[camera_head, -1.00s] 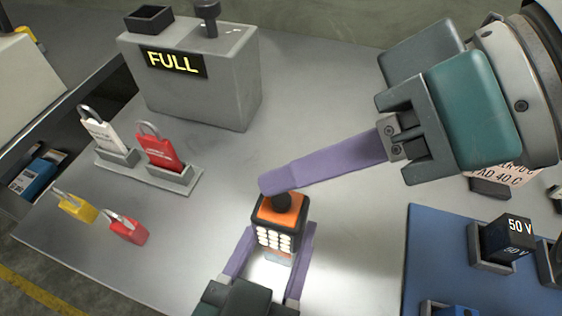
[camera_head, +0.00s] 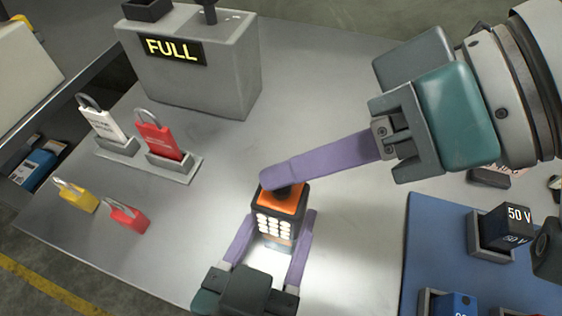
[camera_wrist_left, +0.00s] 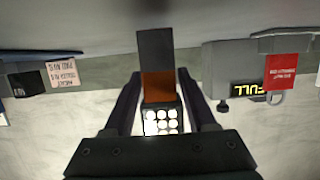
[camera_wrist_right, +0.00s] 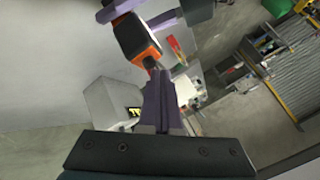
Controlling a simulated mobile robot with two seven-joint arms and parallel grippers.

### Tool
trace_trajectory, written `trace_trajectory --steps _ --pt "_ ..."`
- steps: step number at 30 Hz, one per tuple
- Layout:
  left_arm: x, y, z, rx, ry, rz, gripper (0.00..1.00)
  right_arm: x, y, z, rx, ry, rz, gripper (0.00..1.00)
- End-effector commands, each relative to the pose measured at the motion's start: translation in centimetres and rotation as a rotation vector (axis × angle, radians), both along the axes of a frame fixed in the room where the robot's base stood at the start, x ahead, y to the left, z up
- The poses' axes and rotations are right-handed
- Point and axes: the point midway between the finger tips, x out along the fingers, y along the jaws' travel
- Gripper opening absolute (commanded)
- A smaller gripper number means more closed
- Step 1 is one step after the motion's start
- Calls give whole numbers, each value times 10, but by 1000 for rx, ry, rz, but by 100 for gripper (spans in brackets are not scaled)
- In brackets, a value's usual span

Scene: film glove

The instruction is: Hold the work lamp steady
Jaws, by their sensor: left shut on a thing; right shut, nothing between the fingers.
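The work lamp (camera_head: 276,226) is a small black and orange block with a lit grid of white lights, near the bottom middle of the head view. My left gripper (camera_head: 278,219) has its purple fingers on both sides of it. The lamp also shows between those fingers in the left wrist view (camera_wrist_left: 160,118). My right gripper (camera_head: 267,180) is shut and empty, its fingertips over the dark knob on the lamp's orange top, partly hiding it. Whether they touch the knob I cannot tell. The right wrist view shows the lamp (camera_wrist_right: 135,38) beyond these fingertips.
A grey box with a FULL sign (camera_head: 190,65) stands at the back left. White (camera_head: 98,118) and red (camera_head: 157,135) padlocks stand on a rack; yellow (camera_head: 75,194) and red (camera_head: 127,215) ones lie nearer. A blue mat (camera_head: 425,235) with a 50 V block (camera_head: 510,225) is at right.

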Motion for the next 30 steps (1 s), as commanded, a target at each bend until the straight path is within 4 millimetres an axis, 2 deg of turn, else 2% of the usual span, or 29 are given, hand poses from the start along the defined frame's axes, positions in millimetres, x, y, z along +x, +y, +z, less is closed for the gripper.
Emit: trace_trajectory --steps 17,30 --pt "0 0 0 0 0 0 0 0 0 -5 -1 1 1 0" --pt "0 0 0 0 0 0 0 0 0 13 0 1 -1 0"
